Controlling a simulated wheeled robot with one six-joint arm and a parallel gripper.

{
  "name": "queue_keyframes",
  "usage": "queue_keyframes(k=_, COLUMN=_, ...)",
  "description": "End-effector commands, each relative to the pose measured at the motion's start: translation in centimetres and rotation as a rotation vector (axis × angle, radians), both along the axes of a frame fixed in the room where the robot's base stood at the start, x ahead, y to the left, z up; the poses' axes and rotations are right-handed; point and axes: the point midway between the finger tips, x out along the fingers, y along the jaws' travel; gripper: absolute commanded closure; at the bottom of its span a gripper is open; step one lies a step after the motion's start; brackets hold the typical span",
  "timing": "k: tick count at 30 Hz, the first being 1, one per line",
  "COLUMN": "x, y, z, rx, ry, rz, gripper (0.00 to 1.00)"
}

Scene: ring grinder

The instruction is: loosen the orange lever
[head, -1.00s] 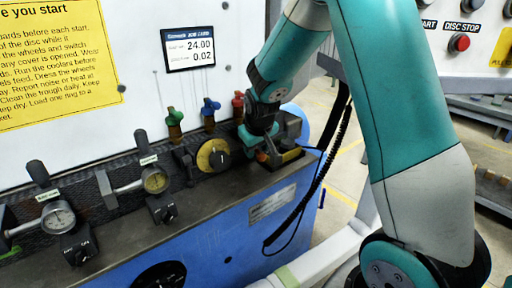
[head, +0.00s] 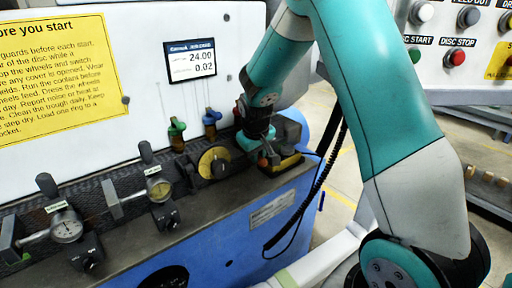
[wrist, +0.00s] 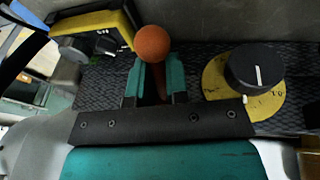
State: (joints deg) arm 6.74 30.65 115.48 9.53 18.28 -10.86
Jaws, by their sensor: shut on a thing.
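The orange lever shows in the wrist view as a round orange knob (wrist: 152,44) on a stem. My gripper (wrist: 154,78) has its two teal fingers on either side of the stem just below the knob, shut on it. The lower stem is mostly hidden by the fingers. In the head view the orange knob (head: 263,162) is small beside my gripper (head: 255,148), at the right end of the machine's ledge. The lever's base is hidden there.
A black knob on a yellow dial (wrist: 254,70) sits close right of my gripper in the wrist view. A yellow-framed box (wrist: 95,22) is at the left. In the head view, green (head: 177,132) and blue (head: 211,118) valves and dial gauges (head: 67,228) line the ledge.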

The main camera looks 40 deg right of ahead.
Motion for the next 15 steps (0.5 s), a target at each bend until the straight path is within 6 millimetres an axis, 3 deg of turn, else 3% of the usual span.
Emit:
queue_keyframes(k=13, x=-0.42, y=-0.06, z=0.02, rx=-0.002, ry=0.073, rz=-0.002, gripper=1.00)
queue_keyframes(k=14, x=-0.41, y=-0.06, z=0.01, rx=-0.002, ry=0.073, rz=-0.002, gripper=0.82)
queue_keyframes(k=15, x=-0.42, y=-0.05, z=0.01, rx=-0.002, ry=0.073, rz=-0.002, gripper=0.73)
